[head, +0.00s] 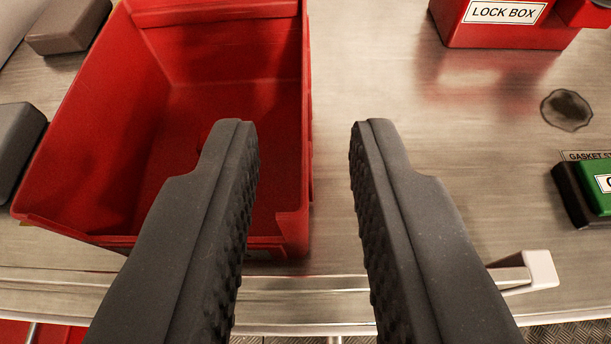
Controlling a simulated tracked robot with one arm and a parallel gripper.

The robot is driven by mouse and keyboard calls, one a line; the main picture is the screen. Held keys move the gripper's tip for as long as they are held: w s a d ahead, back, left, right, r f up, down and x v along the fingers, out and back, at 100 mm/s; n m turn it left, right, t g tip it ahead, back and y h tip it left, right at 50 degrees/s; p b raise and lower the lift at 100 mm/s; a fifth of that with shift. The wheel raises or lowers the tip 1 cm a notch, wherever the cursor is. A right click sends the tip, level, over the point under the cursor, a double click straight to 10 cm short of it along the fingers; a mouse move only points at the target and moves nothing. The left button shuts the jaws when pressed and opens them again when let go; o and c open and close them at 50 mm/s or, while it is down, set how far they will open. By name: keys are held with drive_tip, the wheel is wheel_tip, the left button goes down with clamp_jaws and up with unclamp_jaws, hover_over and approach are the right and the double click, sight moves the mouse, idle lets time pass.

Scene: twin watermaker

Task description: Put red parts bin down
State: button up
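The red parts bin (235,40) is an open-topped red box at the left of the head view. It appears to stand on the metal worktop (400,120), close to its front edge. My gripper (304,130) is open, with two dark ridged fingers set wide apart. Bare worktop shows between the fingers. The left finger overlaps the bin's right part in the picture and hides some of its inside and front. The right finger is clear of the bin, to its right. Whether the left finger touches the bin cannot be told.
A red lock box (500,25) stands at the back right. A dark round patch (567,110) and a green and black block (590,190) are at the right. Dark grey blocks (68,25) lie left of the bin. A rail with a white end (540,270) runs along the front edge.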

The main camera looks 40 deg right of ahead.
drive_tip(key=shift+v, duration=1.55)
drive_tip(key=w+a+r+n+t+y, duration=0.3)
drive_tip(key=a+r, duration=0.8)
drive_tip(key=r, duration=0.3)
drive_tip(key=w+a+r+n+t+y, duration=0.2)
drive_tip(key=a+r+y, duration=0.1)
drive_tip(key=a+r, duration=0.95)
drive_tip(key=s+a+r+n+y, duration=0.1)
drive_tip(key=s+a+r, duration=0.3)
drive_tip(key=s+r, duration=0.2)
drive_tip(key=s+a+r+n+t+y, duration=0.1)
drive_tip(key=s+a+r+n, duration=0.1)
drive_tip(key=s+a+r, duration=0.2)
drive_tip(key=s+a+r+n+y, duration=0.2)
drive_tip(key=s+a+r, duration=0.3)
drive_tip(key=s+r, duration=0.5)
wheel_tip(320, 180, up, 5)
drive_tip(key=shift+r, duration=0.15)
drive_tip(key=shift+a, duration=0.15)
